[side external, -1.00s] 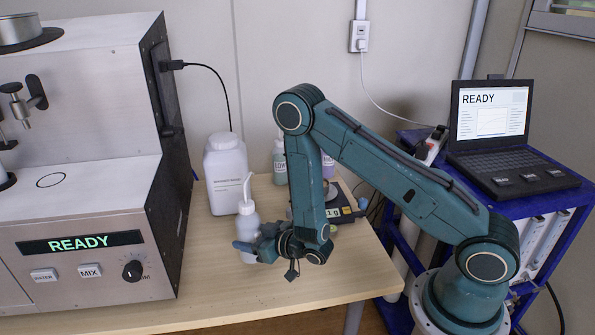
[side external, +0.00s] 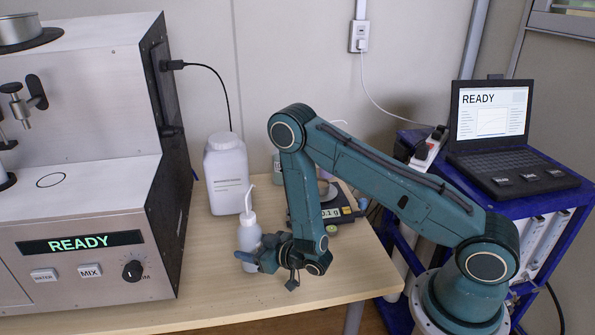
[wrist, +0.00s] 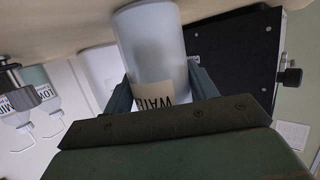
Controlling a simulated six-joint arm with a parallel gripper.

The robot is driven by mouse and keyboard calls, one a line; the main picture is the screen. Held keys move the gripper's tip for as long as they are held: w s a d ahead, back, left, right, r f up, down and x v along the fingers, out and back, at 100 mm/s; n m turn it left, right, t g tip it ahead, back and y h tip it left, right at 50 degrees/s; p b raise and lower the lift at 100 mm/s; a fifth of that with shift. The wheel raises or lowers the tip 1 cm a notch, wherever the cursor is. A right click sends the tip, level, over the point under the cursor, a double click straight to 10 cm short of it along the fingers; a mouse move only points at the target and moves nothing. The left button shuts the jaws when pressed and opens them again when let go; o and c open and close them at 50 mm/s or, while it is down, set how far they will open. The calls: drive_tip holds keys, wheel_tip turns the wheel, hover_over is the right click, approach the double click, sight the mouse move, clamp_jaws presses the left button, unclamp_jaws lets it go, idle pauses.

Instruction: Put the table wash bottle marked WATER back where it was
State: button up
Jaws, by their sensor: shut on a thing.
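The wash bottle marked WATER (side external: 249,233) is white and translucent with a bent spout, and it is upright above or on the wooden table (side external: 210,285) in the side view. In the wrist view the bottle (wrist: 158,45) shows upside down, with part of its WATER label between the jaws. My gripper (side external: 250,260) is shut on the bottle's body from the right; its jaws also show in the wrist view (wrist: 160,88). I cannot tell whether the bottle's base touches the table.
The analyser (side external: 80,200) stands to the left. A large white jug (side external: 226,170) is behind the bottle, and a scale (side external: 340,212) is behind my arm. Other wash bottles (wrist: 45,95) show in the wrist view. The table's front area is clear.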

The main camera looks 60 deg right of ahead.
drive_tip(key=shift+f, duration=0.15)
drive_tip(key=o, duration=0.7)
drive_tip(key=shift+o, duration=0.2)
drive_tip(key=shift+s+r, duration=0.1)
drive_tip(key=shift+r, duration=0.1)
drive_tip(key=shift+v, duration=3.65)
drive_tip(key=shift+r, duration=0.1)
